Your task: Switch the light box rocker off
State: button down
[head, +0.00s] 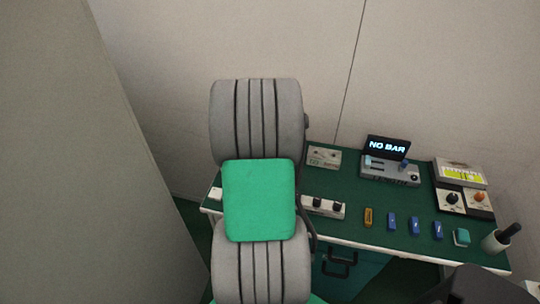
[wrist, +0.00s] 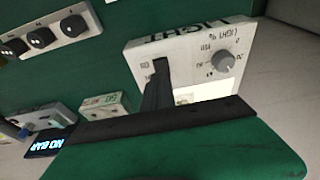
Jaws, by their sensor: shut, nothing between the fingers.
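The light box (wrist: 190,52) is in the wrist view, a pale panel marked LIGHT with a round grey dial knob (wrist: 223,61). A bright cream area (wrist: 222,88) shows below its panel. My gripper (wrist: 160,66) is shut and empty, its dark fingers reaching up over the left part of the panel. I cannot tell whether the tip touches it. In the head view my arm hides the gripper and most of the box; a pale corner (head: 215,193) shows at the left.
A wall stands behind.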

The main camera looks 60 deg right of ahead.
jog(key=b+v, duration=0.1)
jog(key=v, duration=0.9)
jog(key=shift+a+b, duration=0.3)
jog(key=shift+b, duration=0.1)
jog(key=shift+s, duration=0.1)
